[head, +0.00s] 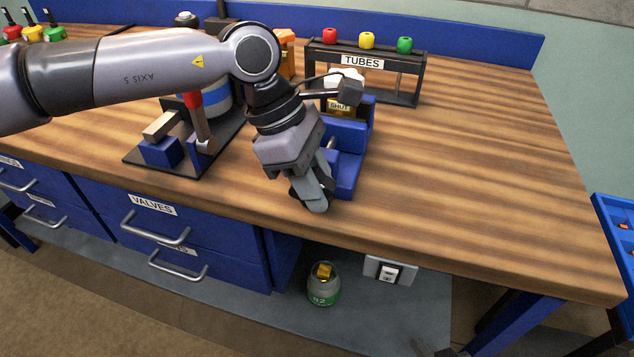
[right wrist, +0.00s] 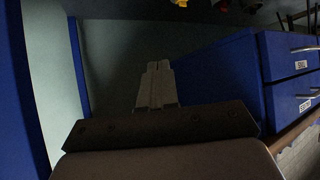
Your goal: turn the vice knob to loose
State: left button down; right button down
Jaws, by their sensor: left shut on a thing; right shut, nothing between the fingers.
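The blue vice (head: 346,172) stands near the front edge of the wooden bench, with a yellowish plate reading SHUT (head: 340,107) at its back. My left gripper (head: 318,203) reaches down at the vice's front left side and is shut on the vice knob. The gripper hides the knob, so its turn position cannot be told. My right gripper (right wrist: 157,68) shows in the right wrist view, shut and empty, away from the vice.
A black rack marked TUBES (head: 362,62) with red, yellow and green caps stands behind the vice. A dark stand with a red-handled lever (head: 196,115) is to the left. The bench's right side is clear. Blue drawers (head: 190,227) are below the front edge.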

pick_arm(q)
jog(key=shift+a+f+g+h+b, duration=0.1)
jog(key=shift+f+g+h+b, duration=0.1)
jog(key=shift+h+b, duration=0.45)
jog(key=shift+f+g+h+b, duration=0.1)
jog(key=shift+g+h+b, duration=0.2)
jog(key=shift+b, duration=0.6)
jog(key=shift+w+h+b, duration=0.1)
jog(key=shift+h+b, duration=0.75)
jog(key=shift+b, duration=0.15)
jog(key=h+b, duration=0.1)
jog(key=g+h+b, duration=0.1)
jog(key=b, duration=0.1)
jog(key=shift+a+r, duration=0.15)
jog(key=shift+r, duration=0.05)
jog(key=shift+r+h+b, duration=0.25)
jog(key=shift+h+b, duration=0.1)
jog(key=shift+h, duration=0.05)
jog(key=c, duration=1.2)
grip_release()
jog(key=shift+c, duration=0.2)
notch_tip(320, 180, up, 20)
jog(key=p, duration=0.2)
jog(key=shift+p, duration=0.3)
